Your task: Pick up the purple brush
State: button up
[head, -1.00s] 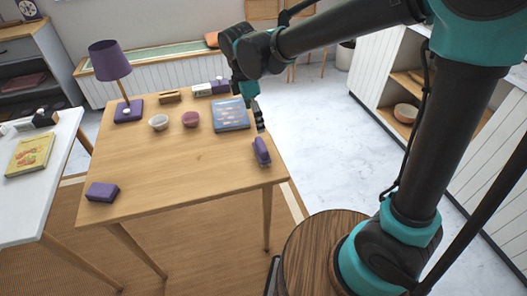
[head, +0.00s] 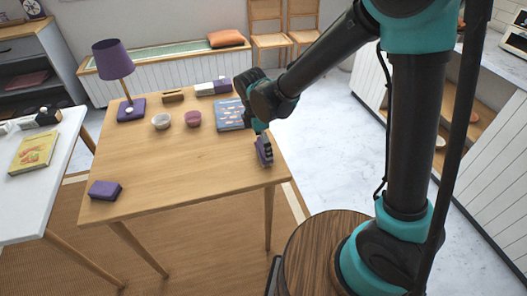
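The purple brush (head: 260,158) is on the wooden table near its right edge. Only part of it shows, because my gripper (head: 265,151) is in front of it and over it. My gripper points down and its dark fingers overlap the brush in the picture. The fingers are too small and too much in line with the brush to tell whether they are closed on it.
The wooden table (head: 175,170) also holds a purple block (head: 105,190), a white bowl (head: 161,121), a pink bowl (head: 193,119), a blue book (head: 229,115) and a purple lamp (head: 113,60). The table's middle and front are clear.

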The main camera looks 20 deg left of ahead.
jog(key=shift+c, duration=0.5)
jog(key=c, duration=1.1)
notch_tip(320, 180, up, 20)
